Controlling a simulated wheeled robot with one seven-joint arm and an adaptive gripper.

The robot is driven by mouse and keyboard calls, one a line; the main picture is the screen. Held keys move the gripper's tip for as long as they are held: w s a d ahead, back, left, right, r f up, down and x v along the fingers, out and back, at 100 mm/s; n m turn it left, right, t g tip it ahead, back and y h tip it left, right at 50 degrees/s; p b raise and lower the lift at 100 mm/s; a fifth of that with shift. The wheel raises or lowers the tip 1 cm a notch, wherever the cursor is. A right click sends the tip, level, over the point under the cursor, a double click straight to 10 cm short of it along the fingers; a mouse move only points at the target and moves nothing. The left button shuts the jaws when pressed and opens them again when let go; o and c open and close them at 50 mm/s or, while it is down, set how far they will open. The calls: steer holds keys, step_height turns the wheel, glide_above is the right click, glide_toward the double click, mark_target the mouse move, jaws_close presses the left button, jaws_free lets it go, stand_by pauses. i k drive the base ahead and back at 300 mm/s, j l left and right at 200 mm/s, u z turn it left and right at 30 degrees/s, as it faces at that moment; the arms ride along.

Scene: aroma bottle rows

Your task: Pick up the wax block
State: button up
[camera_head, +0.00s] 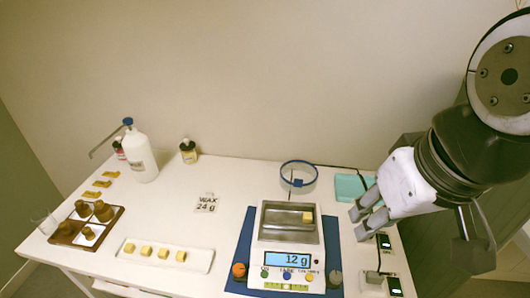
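Several small yellow wax blocks (163,252) sit in a row on a white tray (129,257) at the front left. One more wax block (307,217) rests at the right side of the metal pan (288,236) of a scale (262,254). The scale display (291,259) reads 12 g. A small card (206,204) behind the tray reads "WAX 24 g". My gripper (358,225) is at the right, to the right of the scale and apart from every wax block. Its two fingers are spread, with nothing visible between them.
A brown wooden tray (72,240) with amber bottles stands at the left. A white pump bottle (141,158) and a dark bottle (189,151) stand behind. A blue ring stand (298,184) rises behind the scale. Free table lies between tray and scale.

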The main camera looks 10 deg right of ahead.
mark_target(181, 256)
steer(key=u, duration=0.9)
steer(key=i+j+z, duration=0.3)
steer(key=i+j, duration=0.05)
steer(key=j, duration=0.1)
